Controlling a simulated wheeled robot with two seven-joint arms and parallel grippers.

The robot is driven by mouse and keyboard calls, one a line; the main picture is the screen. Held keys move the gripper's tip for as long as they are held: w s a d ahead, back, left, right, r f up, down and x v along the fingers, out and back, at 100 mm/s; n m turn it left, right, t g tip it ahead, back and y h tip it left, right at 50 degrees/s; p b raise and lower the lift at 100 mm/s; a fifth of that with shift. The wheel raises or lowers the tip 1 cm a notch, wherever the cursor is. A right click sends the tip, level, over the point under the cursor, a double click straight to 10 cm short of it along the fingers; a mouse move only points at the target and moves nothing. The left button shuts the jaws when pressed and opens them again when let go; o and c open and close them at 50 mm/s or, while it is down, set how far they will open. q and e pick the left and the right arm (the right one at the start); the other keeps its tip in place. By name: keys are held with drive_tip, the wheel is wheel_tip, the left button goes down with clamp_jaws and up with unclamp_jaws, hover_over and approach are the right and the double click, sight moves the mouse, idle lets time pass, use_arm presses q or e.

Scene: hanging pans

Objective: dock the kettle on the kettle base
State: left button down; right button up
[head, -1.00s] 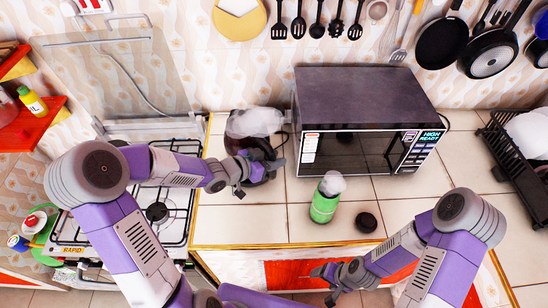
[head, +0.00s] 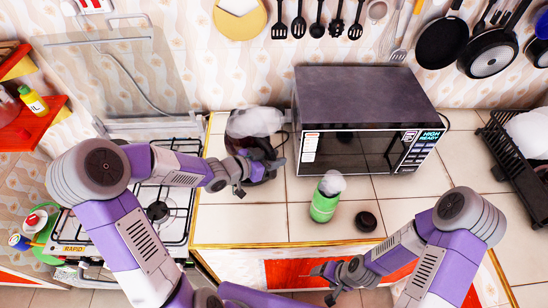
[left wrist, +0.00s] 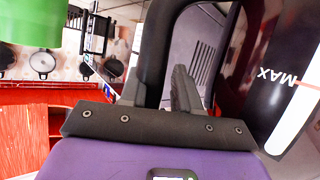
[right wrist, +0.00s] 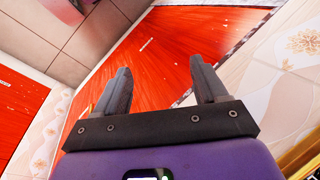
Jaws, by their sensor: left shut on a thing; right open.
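The kettle (head: 262,150), dark with a pale translucent top, is at the back of the counter, just left of the microwave. In the left wrist view its dark body with a MAX mark (left wrist: 290,75) is on the right and its black handle (left wrist: 152,50) rises beside the fingers. My left gripper (head: 252,167) is shut on the handle at the kettle's front.
The microwave (head: 365,100) stands close on the kettle's right. The gas stove (head: 175,215) is on the left. A dish rack (head: 520,170) is at far right.

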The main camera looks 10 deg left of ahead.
use_arm(q)
drive_tip(key=shift+f+b, duration=0.5)
idle(0.3)
drive_tip(key=c, duration=1.1)
unclamp_jaws()
drive_tip(key=shift+s+f, duration=0.1)
drive_tip(key=shift+f, duration=0.05)
drive_tip(key=shift+p+v, duration=1.05)
drive_tip(key=shift+v, duration=0.05)
drive_tip(key=p+v, duration=0.7)
drive_tip(key=v, duration=0.1)
drive_tip(key=shift+s+a+r, duration=0.2)
drive_tip(key=shift+s+r, duration=0.05)
